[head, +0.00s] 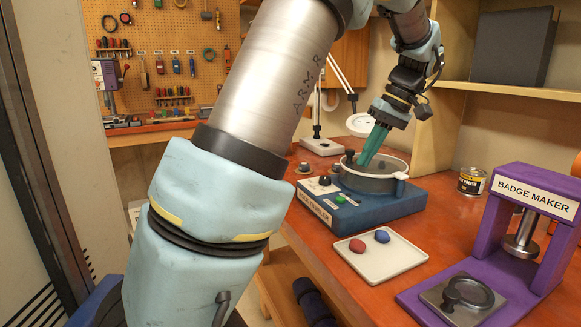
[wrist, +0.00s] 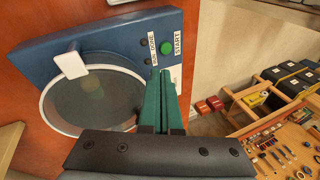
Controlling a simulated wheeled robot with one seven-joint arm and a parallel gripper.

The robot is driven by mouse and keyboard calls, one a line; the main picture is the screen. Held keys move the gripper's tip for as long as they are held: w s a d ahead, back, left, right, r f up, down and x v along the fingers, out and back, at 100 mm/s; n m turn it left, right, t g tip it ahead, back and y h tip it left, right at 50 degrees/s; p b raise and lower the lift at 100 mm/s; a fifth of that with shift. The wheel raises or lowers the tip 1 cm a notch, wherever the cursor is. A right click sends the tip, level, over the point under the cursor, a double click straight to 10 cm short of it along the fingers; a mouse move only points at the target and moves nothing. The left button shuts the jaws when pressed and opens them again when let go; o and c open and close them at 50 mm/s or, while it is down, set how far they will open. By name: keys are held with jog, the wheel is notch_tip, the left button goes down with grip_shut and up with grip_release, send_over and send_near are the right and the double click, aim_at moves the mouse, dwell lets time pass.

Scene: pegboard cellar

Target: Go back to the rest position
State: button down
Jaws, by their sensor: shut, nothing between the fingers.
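My gripper (head: 371,148) has green fingers and points down at the rock tumbler (head: 364,204), a blue box with a round clear-lidded drum on top. The fingers are shut and empty, at or just above the drum's lid in the head view; I cannot tell if they touch. In the wrist view the gripper (wrist: 161,75) lies across the edge of the tumbler (wrist: 85,35), beside the round lid (wrist: 92,95) and near the green START button (wrist: 166,48).
A white tray (head: 385,268) with a red and a blue stone is in front of the tumbler. A purple badge maker (head: 500,215) stands at right, a small can (head: 471,180) behind it. A lamp (head: 322,145) stands behind the tumbler. A shelf (head: 520,91) hangs at upper right.

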jog(key=shift+m+g+h, duration=0.3)
jog(key=shift+m+h, duration=0.2)
jog(key=shift+h, duration=0.3)
jog(key=a+f, duration=0.1)
jog(key=a, duration=0.1)
jog(key=a+f, duration=0.2)
jog(key=a, duration=0.1)
jog(key=a+f, duration=0.1)
jog(key=a, duration=0.1)
jog(key=shift+a+f, duration=0.15)
jog(key=shift+a, duration=0.25)
jog(key=shift+m+h, duration=0.5)
jog(key=shift+h, duration=0.3)
jog(key=s+a+f, duration=0.1)
jog(key=a, duration=0.1)
jog(key=s+a+f, duration=0.1)
jog(key=a, duration=0.1)
jog(key=a+f, duration=0.2)
jog(key=a, duration=0.1)
jog(key=shift+s+f, duration=0.1)
jog(key=shift+s, duration=0.3)
jog(key=s+a+f+m+t+h, duration=0.1)
jog(key=s+a+f, duration=0.4)
jog(key=s+a, duration=0.3)
jog(key=shift+s+a+f+m+h, duration=0.3)
jog(key=shift+a+f, duration=0.1)
jog(key=shift+a, duration=0.15)
jog(key=c, duration=1.6)
grip_release()
